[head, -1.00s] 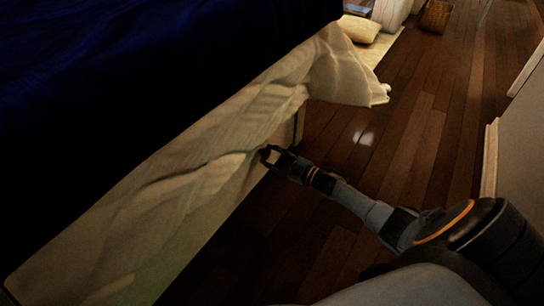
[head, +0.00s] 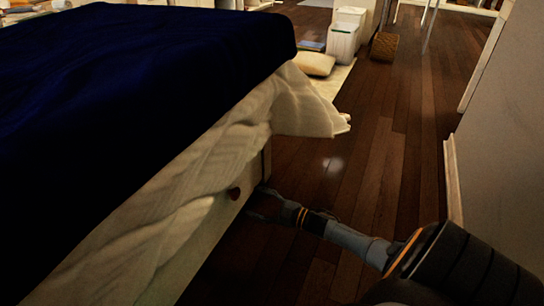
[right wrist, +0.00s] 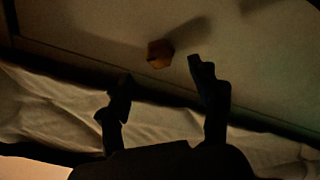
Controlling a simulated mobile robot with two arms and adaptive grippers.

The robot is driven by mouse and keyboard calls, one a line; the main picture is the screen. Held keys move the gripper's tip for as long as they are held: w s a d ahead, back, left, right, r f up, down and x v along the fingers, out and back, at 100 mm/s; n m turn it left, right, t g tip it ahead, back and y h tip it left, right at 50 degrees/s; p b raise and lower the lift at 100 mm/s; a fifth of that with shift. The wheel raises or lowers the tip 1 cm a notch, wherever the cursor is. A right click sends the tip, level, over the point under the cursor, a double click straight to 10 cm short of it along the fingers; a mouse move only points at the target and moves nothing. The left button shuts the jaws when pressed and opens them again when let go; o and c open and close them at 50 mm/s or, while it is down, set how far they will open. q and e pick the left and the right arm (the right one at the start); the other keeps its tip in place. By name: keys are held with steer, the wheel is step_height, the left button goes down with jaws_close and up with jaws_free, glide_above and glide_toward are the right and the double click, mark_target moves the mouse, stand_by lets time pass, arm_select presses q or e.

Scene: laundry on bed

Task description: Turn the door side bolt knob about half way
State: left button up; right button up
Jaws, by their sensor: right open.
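A small brown knob (head: 234,192) sticks out of the pale side panel of the bed, just below the hanging cream cover. In the right wrist view the knob (right wrist: 160,54) looks orange-brown and faceted, and casts a shadow on the panel. My right gripper (head: 263,202) is close to the panel, right of the knob in the head view. In the right wrist view its dark fingers (right wrist: 160,76) are spread apart and empty, with the knob just beyond the gap between their tips. No contact with the knob shows. My left gripper is out of view.
The bed has a dark blue blanket (head: 130,70) and a cream cover (head: 190,160) draped over its side. The wooden floor (head: 375,170) beside it is clear. A wall (head: 500,160) stands at the right. A cushion (head: 315,64), a white bin (head: 343,42) and a basket (head: 384,46) are farther back.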

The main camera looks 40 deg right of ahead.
steer(key=v, duration=0.6)
stand_by(0.3)
